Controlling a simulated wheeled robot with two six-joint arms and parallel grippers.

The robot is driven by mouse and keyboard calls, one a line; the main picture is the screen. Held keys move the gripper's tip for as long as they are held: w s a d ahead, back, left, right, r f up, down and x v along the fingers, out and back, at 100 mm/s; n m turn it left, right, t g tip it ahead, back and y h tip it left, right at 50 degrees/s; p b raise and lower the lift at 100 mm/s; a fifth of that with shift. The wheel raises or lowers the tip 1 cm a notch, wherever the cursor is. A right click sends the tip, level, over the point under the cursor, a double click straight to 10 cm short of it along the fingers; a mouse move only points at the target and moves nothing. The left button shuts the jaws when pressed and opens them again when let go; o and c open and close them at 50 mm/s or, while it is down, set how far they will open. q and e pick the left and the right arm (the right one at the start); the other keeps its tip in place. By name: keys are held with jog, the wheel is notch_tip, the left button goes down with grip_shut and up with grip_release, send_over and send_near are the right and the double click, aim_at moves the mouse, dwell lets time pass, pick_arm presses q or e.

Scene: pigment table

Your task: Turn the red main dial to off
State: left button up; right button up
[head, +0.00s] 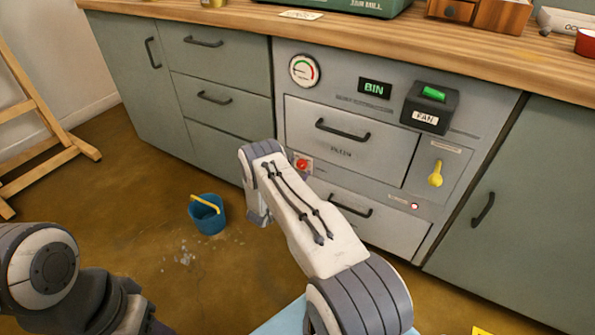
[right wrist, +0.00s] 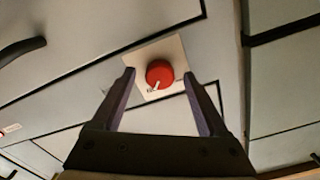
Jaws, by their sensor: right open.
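The red main dial (head: 302,164) sits on a small pale plate on the grey machine front, just beside my right arm's wrist. In the right wrist view the red dial (right wrist: 160,71) is round, with a white pointer mark toward the lower left of the picture. Small lettering by the mark is too small to read. My right gripper (right wrist: 158,76) is open, with one finger on each side of the dial and visible gaps between. In the head view my right arm hides its fingers. My left arm shows at the lower left, with its fingers out of view.
The machine has a gauge (head: 304,70), a BIN sign (head: 375,88), a FAN switch box (head: 430,106), a yellow lever (head: 436,174) and drawers with dark handles. A wooden worktop (head: 330,32) runs above. A blue bucket (head: 207,219) stands on the floor.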

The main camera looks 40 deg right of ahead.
jog(key=shift+c, duration=0.4)
grip_shut()
jog(key=shift+n, duration=0.4)
jog(key=n, duration=0.3)
jog(key=shift+s+f+n, duration=0.1)
jog(key=shift+n, duration=0.3)
jog(key=n, duration=0.4)
jog(key=shift+n+b, duration=0.3)
jog(key=shift+b, duration=0.1)
jog(key=n, duration=0.4)
jog(key=shift+s+n, duration=0.1)
jog(key=shift+n, duration=2.3)
